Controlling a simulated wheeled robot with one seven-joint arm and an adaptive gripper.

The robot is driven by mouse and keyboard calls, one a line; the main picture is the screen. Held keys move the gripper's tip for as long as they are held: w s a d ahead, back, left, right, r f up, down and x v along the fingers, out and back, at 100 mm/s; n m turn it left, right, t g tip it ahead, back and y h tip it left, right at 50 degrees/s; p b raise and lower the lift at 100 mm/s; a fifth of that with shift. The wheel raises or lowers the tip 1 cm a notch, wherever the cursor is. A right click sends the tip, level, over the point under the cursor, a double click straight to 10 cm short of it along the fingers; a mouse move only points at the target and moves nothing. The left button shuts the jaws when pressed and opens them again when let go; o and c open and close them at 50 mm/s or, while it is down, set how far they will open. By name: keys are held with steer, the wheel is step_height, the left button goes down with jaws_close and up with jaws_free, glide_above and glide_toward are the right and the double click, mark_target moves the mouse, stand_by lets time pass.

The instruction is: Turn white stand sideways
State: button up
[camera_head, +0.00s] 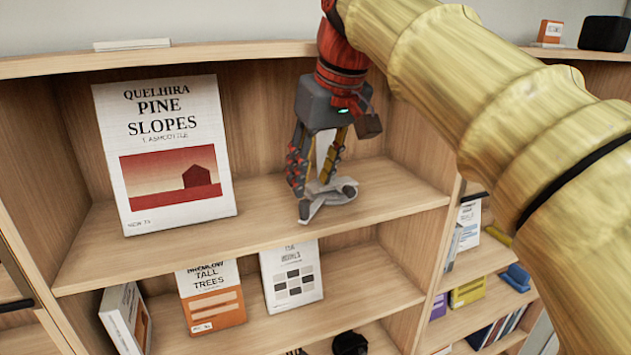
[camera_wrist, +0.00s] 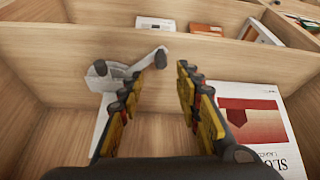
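The white stand (camera_head: 335,194) rests on the upper shelf, with its splayed base on the boards. A pale upright part shows between the fingers in the head view. My gripper (camera_head: 314,180) points down over the stand, its tips close above the base. In the wrist view, the stand (camera_wrist: 122,72) lies left of centre, partly hidden by the left finger. My gripper is open there (camera_wrist: 172,65), with bare shelf wood showing between the fingers. I cannot tell whether a finger touches the stand.
A large book, Pine Slopes (camera_head: 160,160), stands upright on the same shelf to the left. The shelf's right side (camera_head: 412,180) is clear up to the divider. Several books, including Tall Trees (camera_head: 212,305), stand on the shelf below.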

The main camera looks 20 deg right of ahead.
mark_target(304, 202)
steer(key=shift+p+x, duration=0.45)
steer(key=shift+x, duration=3.35)
steer(key=shift+s+a, duration=0.1)
steer(key=shift+s, duration=0.05)
jaws_close()
